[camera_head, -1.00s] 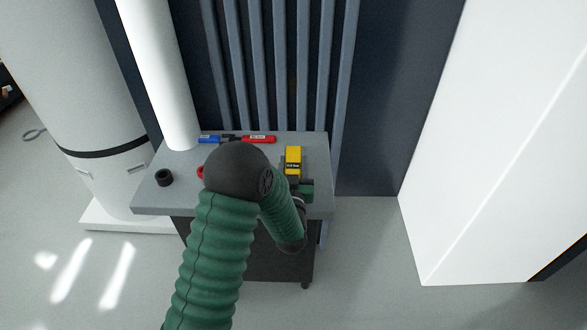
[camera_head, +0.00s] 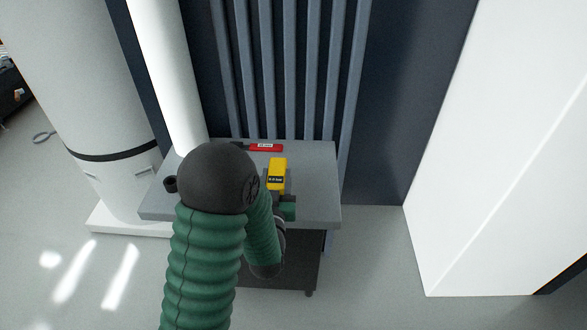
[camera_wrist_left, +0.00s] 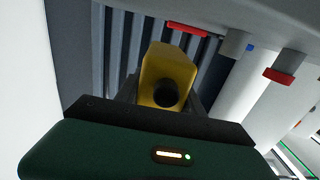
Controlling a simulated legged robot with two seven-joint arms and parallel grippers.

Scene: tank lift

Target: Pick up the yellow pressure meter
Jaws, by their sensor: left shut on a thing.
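The yellow pressure meter (camera_head: 277,165), with a dark label on its side, is at my left gripper (camera_head: 279,191), over the right part of the grey table (camera_head: 312,185). In the left wrist view the meter (camera_wrist_left: 168,72) stands between the dark fingers, its round black end facing the camera. My left gripper is shut on it. The meter seems to be raised above the table top. My left arm hides the left part of the table. My right gripper is not in view.
A red tool (camera_head: 266,148) lies at the table's back edge. A black ring-shaped piece (camera_head: 170,184) is at the left edge. A white pipe (camera_head: 170,80) and grey vertical bars (camera_head: 290,70) stand behind. Floor is clear to the right.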

